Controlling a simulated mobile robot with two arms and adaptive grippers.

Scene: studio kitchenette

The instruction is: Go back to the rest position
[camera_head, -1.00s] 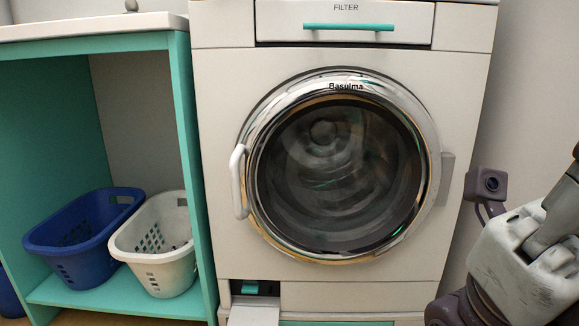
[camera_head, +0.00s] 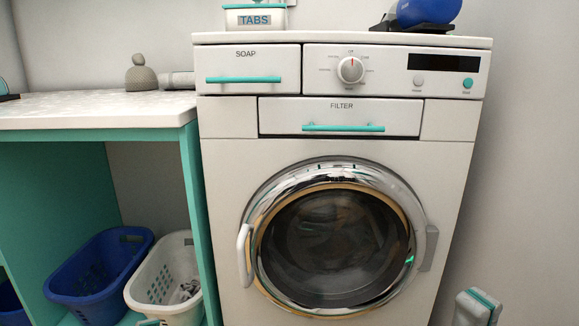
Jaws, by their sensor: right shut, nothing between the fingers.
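My right gripper (camera_head: 475,309) shows at the bottom right edge as a small pale grey piece with a teal stripe, cut off by the frame. It is to the right of the washing machine, apart from its door as seen here. It is shut and holds nothing. A small white and teal piece at the bottom edge, in front of the white basket, may be the tip of my left gripper; its fingers cannot be made out.
The washing machine (camera_head: 345,145) stands in the middle, its round door (camera_head: 335,240) shut. A box marked TABS (camera_head: 255,19) is on top. At left, a teal shelf unit holds a blue basket (camera_head: 100,275) and a white basket (camera_head: 165,280) with something grey inside.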

